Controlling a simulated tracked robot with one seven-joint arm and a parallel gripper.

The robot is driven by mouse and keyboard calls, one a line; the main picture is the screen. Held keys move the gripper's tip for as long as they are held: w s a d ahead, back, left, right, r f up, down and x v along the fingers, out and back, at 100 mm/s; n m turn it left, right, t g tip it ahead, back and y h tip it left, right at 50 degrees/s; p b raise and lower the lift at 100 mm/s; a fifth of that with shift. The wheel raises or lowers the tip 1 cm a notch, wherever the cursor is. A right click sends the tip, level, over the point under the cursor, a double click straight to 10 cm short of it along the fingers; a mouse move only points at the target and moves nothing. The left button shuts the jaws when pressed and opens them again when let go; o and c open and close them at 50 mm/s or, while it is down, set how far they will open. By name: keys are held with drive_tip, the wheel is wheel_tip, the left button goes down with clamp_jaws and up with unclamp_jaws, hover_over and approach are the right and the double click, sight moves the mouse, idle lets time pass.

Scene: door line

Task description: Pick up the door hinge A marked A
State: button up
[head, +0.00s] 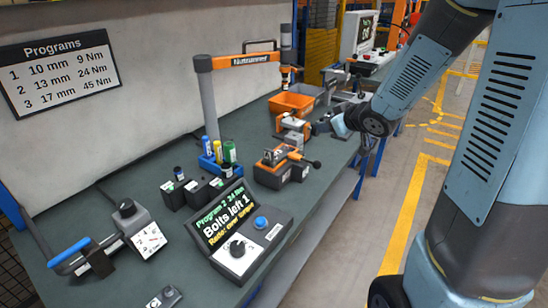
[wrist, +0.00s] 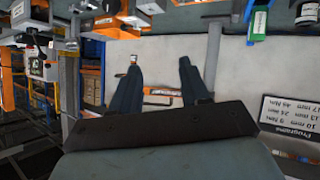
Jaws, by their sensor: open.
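I cannot pick out a door hinge marked A for certain in either view; no letter A is readable on a part. An orange-and-grey fixture (head: 285,160) with a lever and small metal parts stands on the bench in the head view. My gripper (wrist: 158,64) is open in the wrist view, its two dark fingers apart with nothing between them. In the head view my arm reaches over the bench's right edge, its end beside an orange-and-white device (head: 293,127), beyond the fixture. The fingers are hard to make out there.
The bench (head: 150,190) carries a control box (head: 238,232) reading "Bolts left 1", a torque wrench (head: 75,252) on a stand, a blue rack (head: 218,163) of bottles, black boxes and an orange bin (head: 291,104). An orange-topped frame (head: 240,61) stands behind. Open floor lies right.

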drive_tip(key=s+a+f+n+g+y, duration=0.1)
drive_tip(key=a+f+n+g+y, duration=0.15)
drive_tip(key=a+f+y, duration=0.4)
approach(270, 150)
drive_tip(key=x, duration=0.5)
drive_tip(key=shift+w, duration=0.35)
drive_tip(key=shift+s+x, duration=0.2)
drive_tip(key=shift+x, duration=2.3)
drive_tip(key=shift+a+f, duration=0.1)
drive_tip(key=shift+f, duration=0.05)
clamp_jaws()
